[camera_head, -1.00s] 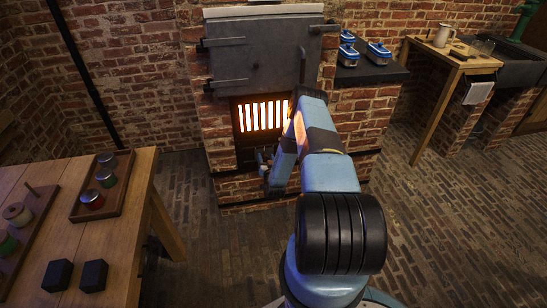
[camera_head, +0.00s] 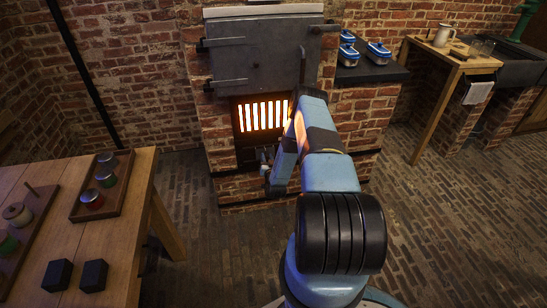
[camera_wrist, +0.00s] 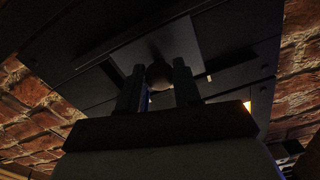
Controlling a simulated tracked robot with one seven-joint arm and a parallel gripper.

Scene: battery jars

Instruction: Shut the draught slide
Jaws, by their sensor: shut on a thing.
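The brick stove has a glowing barred grate (camera_head: 263,115), with a dark iron front below it. In the wrist view a paler grey plate (camera_wrist: 183,40), apparently the draught slide, lies against the dark iron front. A round dark knob (camera_wrist: 158,76) stands out from the plate. My gripper (camera_head: 263,157) is low at the stove front, just under the grate. In the wrist view my gripper (camera_wrist: 158,84) is shut on the knob, one finger on each side. A small orange glow (camera_wrist: 248,105) shows at the right. The slide's opening cannot be made out clearly.
A closed grey iron door (camera_head: 255,55) is above the grate. Blue-lidded boxes (camera_head: 378,52) sit on a dark ledge at the right. A wooden table (camera_head: 115,235) with a jar tray (camera_head: 118,190) stands at the left. The brick floor between is clear.

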